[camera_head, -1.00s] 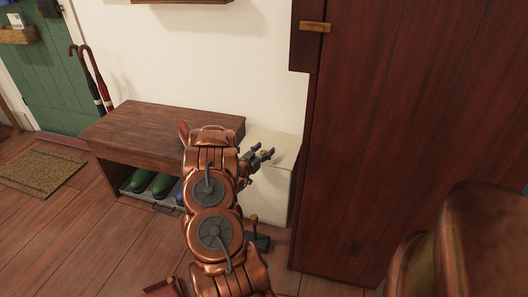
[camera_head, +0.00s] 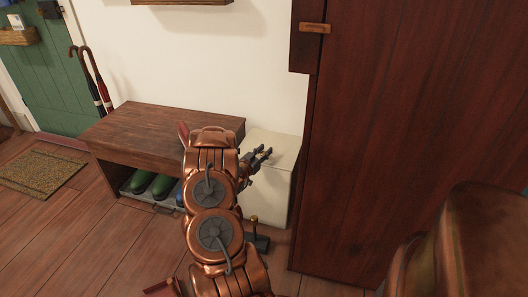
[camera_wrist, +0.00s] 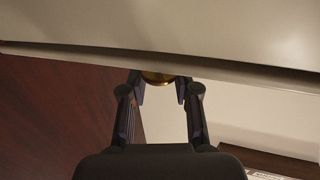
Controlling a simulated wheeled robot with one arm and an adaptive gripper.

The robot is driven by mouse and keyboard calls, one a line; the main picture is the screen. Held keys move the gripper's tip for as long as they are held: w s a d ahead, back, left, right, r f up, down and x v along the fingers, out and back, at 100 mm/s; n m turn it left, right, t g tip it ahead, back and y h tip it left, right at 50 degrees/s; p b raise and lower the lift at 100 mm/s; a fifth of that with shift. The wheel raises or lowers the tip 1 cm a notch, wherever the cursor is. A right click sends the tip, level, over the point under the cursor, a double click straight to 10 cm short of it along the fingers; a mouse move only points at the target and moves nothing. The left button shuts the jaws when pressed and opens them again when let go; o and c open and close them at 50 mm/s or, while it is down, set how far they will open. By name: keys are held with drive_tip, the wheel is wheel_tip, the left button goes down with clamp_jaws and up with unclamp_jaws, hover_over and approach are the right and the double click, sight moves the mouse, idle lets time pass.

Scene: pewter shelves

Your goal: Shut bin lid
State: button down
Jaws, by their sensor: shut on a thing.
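The cream bin (camera_head: 278,178) stands between the bench and the tall cabinet. Its pale lid (camera_wrist: 200,30) fills the top of the wrist view, with its edge running across just beyond my fingers. A small brass knob (camera_wrist: 158,78) sits at that edge, partly hidden by the lid. My gripper (camera_head: 263,155) is at the bin's top front; in the wrist view its fingers (camera_wrist: 160,88) are shut on the brass knob, one on each side. I cannot tell whether the lid lies flush on the bin.
A wooden bench (camera_head: 160,130) with green boots (camera_head: 162,187) below stands left of the bin. The tall dark red cabinet (camera_head: 400,140) stands close on the right. A dark base with a brass-topped post (camera_head: 254,221) is on the floor before the bin.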

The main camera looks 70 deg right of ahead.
drive_tip(key=shift+a+f+h, duration=0.25)
drive_tip(key=shift+f+h, duration=0.05)
drive_tip(key=shift+f, duration=0.65)
drive_tip(key=c, duration=1.2)
unclamp_jaws()
drive_tip(key=shift+f, duration=0.15)
drive_tip(key=o, duration=0.4)
drive_tip(key=shift+r, duration=0.25)
drive_tip(key=shift+d, duration=0.1)
drive_tip(key=shift+r, duration=0.1)
drive_tip(key=shift+a, duration=0.25)
drive_tip(key=a, duration=0.3)
drive_tip(key=w+a, duration=0.1)
drive_tip(key=a, duration=0.3)
drive_tip(key=w+a, duration=0.1)
drive_tip(key=a, duration=0.3)
drive_tip(key=shift+w+a+f, duration=0.15)
drive_tip(key=shift+f, duration=0.25)
